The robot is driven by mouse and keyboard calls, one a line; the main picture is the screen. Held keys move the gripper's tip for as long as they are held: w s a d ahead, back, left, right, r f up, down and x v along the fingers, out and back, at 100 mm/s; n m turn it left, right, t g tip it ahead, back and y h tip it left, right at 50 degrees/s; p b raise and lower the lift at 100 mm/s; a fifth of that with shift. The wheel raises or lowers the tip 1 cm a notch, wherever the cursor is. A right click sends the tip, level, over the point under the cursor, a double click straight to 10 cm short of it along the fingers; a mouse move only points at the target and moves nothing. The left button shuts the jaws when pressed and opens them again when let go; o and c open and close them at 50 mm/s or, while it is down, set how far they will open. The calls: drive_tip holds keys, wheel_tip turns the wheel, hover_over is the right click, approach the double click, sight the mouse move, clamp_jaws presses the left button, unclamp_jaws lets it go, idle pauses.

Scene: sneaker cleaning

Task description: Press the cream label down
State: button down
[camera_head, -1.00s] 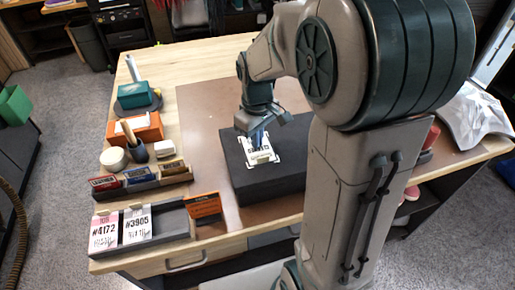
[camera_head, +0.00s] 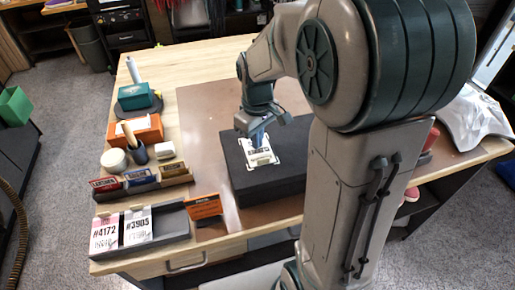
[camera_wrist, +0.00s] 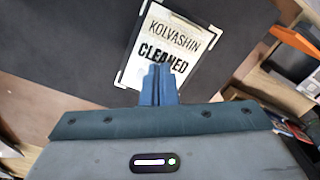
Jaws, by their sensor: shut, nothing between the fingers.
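The cream label (camera_head: 261,158) lies on top of the black box (camera_head: 275,181). In the wrist view the label (camera_wrist: 172,35) reads "KOLVASHIN CLEANED" and looks flat. My gripper (camera_head: 257,142) is over the far part of the label, pointing down. In the wrist view its blue fingertips (camera_wrist: 159,72) are together and empty, and they cover part of the label's lower edge. I cannot tell whether the fingertips touch the label.
A black tray (camera_head: 174,220) with pink and grey tags stands at the front left. A rack (camera_head: 143,189) of small boxes, an orange holder (camera_head: 148,131) and a teal box (camera_head: 135,96) line the left side. The brown mat (camera_head: 205,105) is clear beyond the black box.

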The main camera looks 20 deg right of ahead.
wheel_tip(320, 180, up, 7)
drive_tip(key=p, duration=0.5)
drive_tip(key=shift+r, duration=0.2)
idle(0.4)
drive_tip(key=s+r+m+t+b, duration=0.1)
drive_tip(key=s+m+t, duration=0.1)
drive_tip(key=s, duration=0.5)
drive_tip(key=s+r+m+t+b, duration=0.1)
drive_tip(key=s+r+m, duration=0.1)
drive_tip(key=s+m, duration=0.2)
drive_tip(key=shift+s+r+t, duration=0.3)
drive_tip(key=shift+s+t, duration=0.1)
drive_tip(key=shift+s, duration=1.25)
